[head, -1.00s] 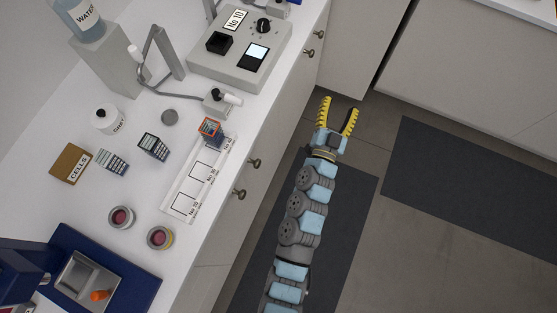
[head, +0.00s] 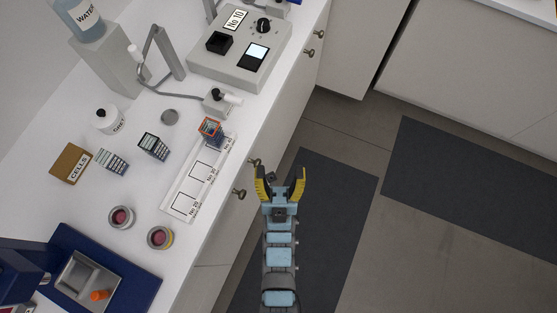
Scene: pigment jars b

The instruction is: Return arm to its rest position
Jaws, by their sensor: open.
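My gripper (head: 280,178), with yellow-lined fingers, is open and empty. In the head view it is at the lower middle, over the floor just right of the counter's front edge. The blue and grey arm runs from it down to the bottom edge of the view. The gripper touches nothing on the counter that I can see.
The white counter (head: 150,185) holds a marked tray (head: 180,205), an orange-topped cell (head: 210,128), two dark cells, two jars (head: 160,238), a grey instrument (head: 240,75) and a blue-based device (head: 130,278). Dark mats (head: 335,190) lie on the open floor at right.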

